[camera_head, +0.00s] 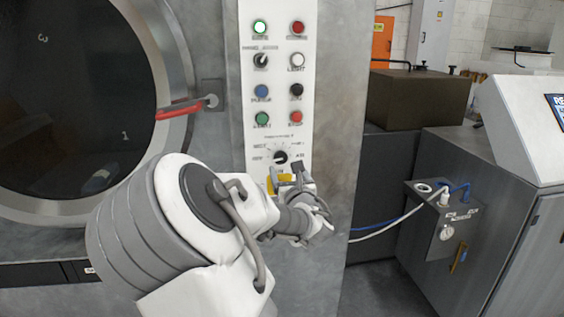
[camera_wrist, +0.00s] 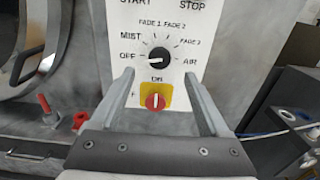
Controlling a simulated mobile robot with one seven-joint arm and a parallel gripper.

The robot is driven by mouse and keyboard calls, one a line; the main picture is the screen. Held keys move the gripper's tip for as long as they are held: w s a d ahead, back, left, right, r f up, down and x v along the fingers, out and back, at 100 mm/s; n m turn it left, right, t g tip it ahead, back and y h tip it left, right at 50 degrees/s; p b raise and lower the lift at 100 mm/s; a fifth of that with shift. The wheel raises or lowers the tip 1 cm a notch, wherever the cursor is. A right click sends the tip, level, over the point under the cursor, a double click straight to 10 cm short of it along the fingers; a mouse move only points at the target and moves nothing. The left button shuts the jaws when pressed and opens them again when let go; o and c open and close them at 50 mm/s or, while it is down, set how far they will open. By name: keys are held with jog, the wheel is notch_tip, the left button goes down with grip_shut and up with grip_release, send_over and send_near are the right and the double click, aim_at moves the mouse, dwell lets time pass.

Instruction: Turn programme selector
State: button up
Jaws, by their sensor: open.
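The programme selector (camera_wrist: 159,57) is a round black knob with a pointer, on the white control panel (camera_wrist: 195,18). Labels OFF, MIST, FADE 1, FADE 2, FADE 3 and AIR stand around it. It also shows in the head view (camera_head: 281,157), just above my gripper. My gripper (camera_wrist: 160,85) is open and empty. In the wrist view its two fingers stand left and right of a red rotary switch (camera_wrist: 155,102) on a yellow plate, with the selector a little beyond the fingertips. In the head view my gripper (camera_head: 288,172) is partly hidden by my arm.
Above the selector the panel carries several buttons, a small switch (camera_head: 261,60) and a lit green lamp (camera_head: 260,27). The round washer door (camera_head: 70,90) with its red handle (camera_head: 180,109) is to the left. A grey cabinet (camera_head: 500,210) stands at the right.

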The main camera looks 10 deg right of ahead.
aim_at(281, 157)
jog(key=w, duration=0.7)
jog(key=shift+w, duration=0.4)
jog(key=shift+c, duration=0.2)
grip_shut()
